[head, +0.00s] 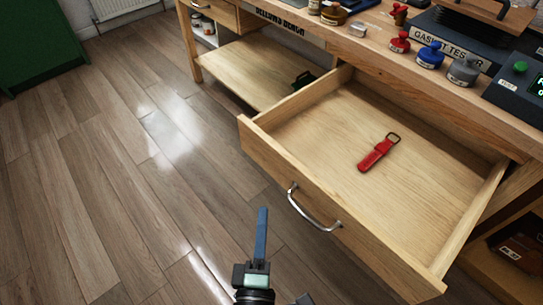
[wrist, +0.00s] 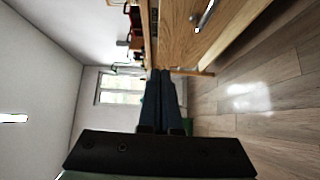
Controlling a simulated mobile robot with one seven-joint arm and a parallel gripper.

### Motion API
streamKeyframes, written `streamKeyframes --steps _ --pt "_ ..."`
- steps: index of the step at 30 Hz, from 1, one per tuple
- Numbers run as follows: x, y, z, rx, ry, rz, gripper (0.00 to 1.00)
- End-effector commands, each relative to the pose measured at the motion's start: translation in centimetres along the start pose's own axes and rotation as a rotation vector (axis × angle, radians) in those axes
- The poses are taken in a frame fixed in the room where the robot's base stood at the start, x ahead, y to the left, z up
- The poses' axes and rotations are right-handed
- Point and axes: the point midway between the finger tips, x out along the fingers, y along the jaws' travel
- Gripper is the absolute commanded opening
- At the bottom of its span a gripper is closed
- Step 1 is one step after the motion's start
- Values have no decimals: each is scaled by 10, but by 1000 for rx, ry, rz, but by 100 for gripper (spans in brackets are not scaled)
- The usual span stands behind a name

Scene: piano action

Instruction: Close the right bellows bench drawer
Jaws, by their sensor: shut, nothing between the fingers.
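The right bellows bench drawer (head: 340,240) is pulled far out of the wooden bench in the head view. A curved metal handle (head: 310,212) sits on its front; it also shows at the top of the wrist view (wrist: 206,16). A red strap-like tool with a dark loop (head: 379,152) lies inside on the drawer floor. My gripper (head: 262,212) is shut and empty, out in front of the drawer, left of the handle and apart from it in the picture. In the wrist view my two blue fingers (wrist: 159,72) are together.
The bench top (head: 372,38) carries red, blue and grey stampers, bottles and a box marked GASKET TESTER (head: 450,40). A lower shelf (head: 262,72) is left of the drawer. A smaller left drawer (head: 208,12) is at the far left. The wooden floor (head: 110,170) is clear.

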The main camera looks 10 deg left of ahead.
Motion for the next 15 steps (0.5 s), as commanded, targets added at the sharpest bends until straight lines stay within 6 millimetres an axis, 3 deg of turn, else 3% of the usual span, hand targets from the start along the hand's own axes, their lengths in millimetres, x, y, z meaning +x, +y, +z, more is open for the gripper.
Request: streamKeyframes --steps 5,15 --pt "-3 -8 -5 -33 11 -16 0" --pt "52 -8 -5 -30 10 -11 0"
